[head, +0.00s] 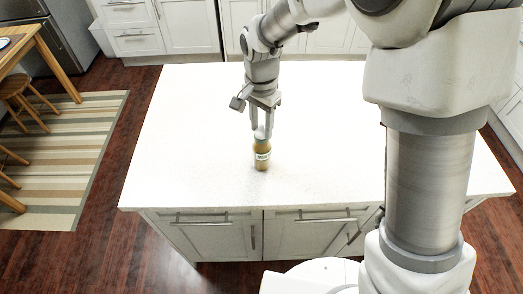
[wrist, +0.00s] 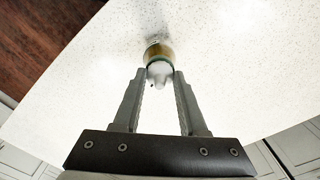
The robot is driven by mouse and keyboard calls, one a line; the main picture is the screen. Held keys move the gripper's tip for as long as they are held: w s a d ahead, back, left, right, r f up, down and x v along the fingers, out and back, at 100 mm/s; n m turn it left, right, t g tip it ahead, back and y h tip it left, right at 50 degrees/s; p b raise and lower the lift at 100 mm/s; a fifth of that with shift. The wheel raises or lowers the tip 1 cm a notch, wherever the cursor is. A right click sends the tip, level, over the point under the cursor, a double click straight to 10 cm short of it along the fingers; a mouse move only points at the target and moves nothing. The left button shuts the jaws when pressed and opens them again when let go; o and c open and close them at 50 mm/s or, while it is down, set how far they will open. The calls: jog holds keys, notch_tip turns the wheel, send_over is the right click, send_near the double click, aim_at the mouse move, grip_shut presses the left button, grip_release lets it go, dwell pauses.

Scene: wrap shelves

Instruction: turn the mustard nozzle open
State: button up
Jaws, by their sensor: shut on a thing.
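The mustard bottle (head: 262,156) stands upright on the white counter, with a label on its yellowish body. In the wrist view its white nozzle (wrist: 160,71) points toward the camera, with a green-edged rim and yellowish body (wrist: 158,49) behind it. My gripper (head: 264,134) comes down from above onto the bottle's top. In the wrist view its fingertips (wrist: 160,73) sit on either side of the nozzle, shut on it. How far the nozzle is turned cannot be told.
The white island counter (head: 190,120) is otherwise bare, with wide free room around the bottle. Its front edge lies a little nearer than the bottle, above cabinet doors (head: 210,235). A wooden table (head: 25,45) and stools (head: 25,95) stand at the left, off the island.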

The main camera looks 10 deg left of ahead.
jog(key=shift+n, duration=0.5)
jog(key=shift+n, duration=1)
jog(key=shift+n, duration=0.9)
jog(key=o, duration=0.7)
jog(key=shift+o, duration=0.2)
